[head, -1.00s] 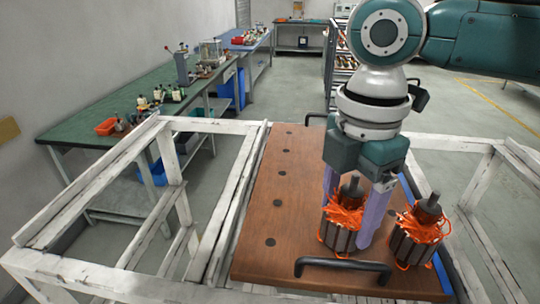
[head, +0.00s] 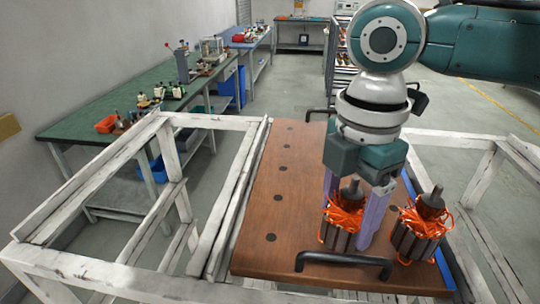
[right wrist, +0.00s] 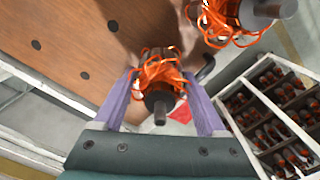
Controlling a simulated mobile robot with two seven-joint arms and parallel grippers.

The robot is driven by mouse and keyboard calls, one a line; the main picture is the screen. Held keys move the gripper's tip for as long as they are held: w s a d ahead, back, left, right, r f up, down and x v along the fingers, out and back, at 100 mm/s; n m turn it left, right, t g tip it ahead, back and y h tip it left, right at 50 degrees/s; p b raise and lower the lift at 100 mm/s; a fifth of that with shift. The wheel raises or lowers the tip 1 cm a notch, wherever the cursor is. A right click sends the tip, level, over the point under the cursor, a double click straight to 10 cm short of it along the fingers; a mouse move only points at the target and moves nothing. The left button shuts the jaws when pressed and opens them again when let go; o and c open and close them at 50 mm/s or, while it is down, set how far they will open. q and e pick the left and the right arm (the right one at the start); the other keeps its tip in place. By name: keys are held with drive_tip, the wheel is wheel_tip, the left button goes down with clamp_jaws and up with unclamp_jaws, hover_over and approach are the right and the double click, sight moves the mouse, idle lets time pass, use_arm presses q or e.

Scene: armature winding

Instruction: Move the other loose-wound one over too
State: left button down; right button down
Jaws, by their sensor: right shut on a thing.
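Two armatures with loose orange windings stand at the near right of the brown board. The left armature (head: 343,222) is between the fingers of my right gripper (head: 352,215). It stands upright at the board, and I cannot tell whether its base touches. In the right wrist view it shows between the two purple fingers (right wrist: 160,85), its shaft toward the camera. The right armature (head: 418,232) stands just beside it, near the blue edge strip, and shows at the top of the right wrist view (right wrist: 232,18). My left gripper is out of view.
The brown board (head: 285,210) has a row of dark holes down its left side and a black handle (head: 343,262) at the near edge. White wooden frames (head: 190,240) flank it. A rack of armatures (right wrist: 285,110) shows in the right wrist view. A green bench stands left.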

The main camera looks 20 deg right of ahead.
idle(0.5)
drive_tip(key=shift+c, duration=1.5)
unclamp_jaws()
drive_tip(key=o, duration=0.3)
wheel_tip(320, 180, up, 10)
drive_tip(key=shift+b, duration=1.05)
drive_tip(key=shift+w, duration=0.1)
